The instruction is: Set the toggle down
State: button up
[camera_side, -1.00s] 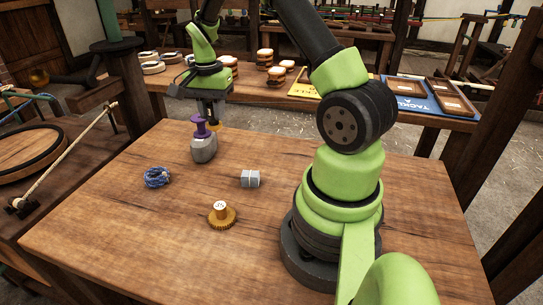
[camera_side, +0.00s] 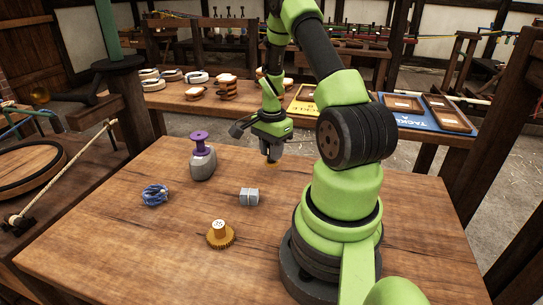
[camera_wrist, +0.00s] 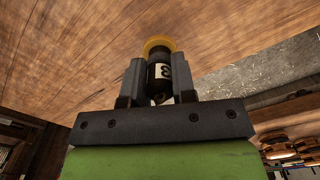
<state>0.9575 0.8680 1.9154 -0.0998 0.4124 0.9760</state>
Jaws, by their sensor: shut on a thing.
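My gripper (camera_side: 271,150) is shut on the toggle, near the far edge of the table. In the wrist view the toggle (camera_wrist: 160,72) is a dark cylinder with a white label bearing a black figure and a yellow disc at its far end. It sits between the two grey fingers of my gripper (camera_wrist: 155,80). In the side view only the yellow end of the toggle (camera_side: 271,163) shows clearly, pointing down below the fingers. I cannot tell whether it touches the wooden table (camera_side: 120,240).
A grey weight-like block (camera_side: 203,166) with a purple spool (camera_side: 200,145) on top stands left of my gripper. A blue rope coil (camera_side: 155,194), a small grey bundle (camera_side: 249,196) and a gold toothed piece (camera_side: 220,237) with a pale top lie nearer. Bare wood separates them.

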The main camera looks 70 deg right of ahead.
jog(key=shift+f, duration=0.9)
jog(key=shift+f, duration=0.1)
jog(key=o, duration=0.9)
